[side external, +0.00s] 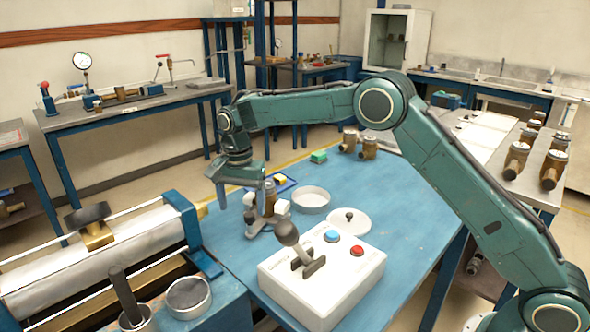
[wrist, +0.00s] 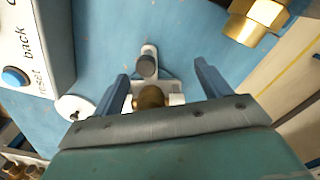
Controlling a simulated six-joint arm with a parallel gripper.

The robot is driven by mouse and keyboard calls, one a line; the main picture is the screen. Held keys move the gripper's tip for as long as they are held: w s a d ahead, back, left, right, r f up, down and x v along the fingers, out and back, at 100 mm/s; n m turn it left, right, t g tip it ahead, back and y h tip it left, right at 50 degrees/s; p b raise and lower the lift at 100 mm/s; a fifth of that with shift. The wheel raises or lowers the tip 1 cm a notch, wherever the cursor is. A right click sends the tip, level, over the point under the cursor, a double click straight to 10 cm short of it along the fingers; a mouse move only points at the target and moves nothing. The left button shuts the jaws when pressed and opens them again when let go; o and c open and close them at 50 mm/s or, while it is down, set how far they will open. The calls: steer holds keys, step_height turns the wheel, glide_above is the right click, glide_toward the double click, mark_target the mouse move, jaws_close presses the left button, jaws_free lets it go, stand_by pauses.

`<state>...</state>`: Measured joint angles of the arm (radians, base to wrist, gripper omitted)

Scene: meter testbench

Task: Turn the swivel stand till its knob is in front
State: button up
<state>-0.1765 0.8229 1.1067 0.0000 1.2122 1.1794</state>
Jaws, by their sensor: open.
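The swivel stand (side external: 262,223) is a small pale grey stand on the blue table, with a brass body and white parts above its base. In the wrist view, a dark grey round knob (wrist: 147,66) sits on its pale arm, beyond the brass part (wrist: 150,97). The knob (side external: 249,215) appears on the stand's left in the side view. My gripper (side external: 243,192) hangs over the stand, pointing down. In the wrist view my gripper (wrist: 162,84) is open, with the brass part between its two blue fingers and no clear contact. Its palm hides the stand's near part.
A white control box (side external: 320,281) with a joystick and blue and red buttons stands close in front. A white lid (side external: 349,222), a round dish (side external: 311,201) and a blue tray (side external: 287,186) lie nearby. A roller machine (side external: 100,260) stands left. The table's right side is clear.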

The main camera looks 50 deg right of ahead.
steer(key=shift+r, duration=2.15)
steer(key=shift+s+r+m, duration=0.1)
steer(key=shift+m, duration=0.2)
steer(key=m, duration=0.2)
steer(key=s+r+m, duration=0.1)
steer(key=m, duration=0.1)
steer(key=r+m, duration=0.1)
steer(key=m, duration=0.1)
steer(key=shift+s+d+r, duration=0.2)
steer(key=shift+s+d, duration=0.05)
steer(key=shift+s, duration=0.05)
steer(key=shift+f, duration=2.9)
steer(key=shift+f, duration=1.15)
steer(key=c, duration=0.4)
steer(key=shift+c, duration=0.2)
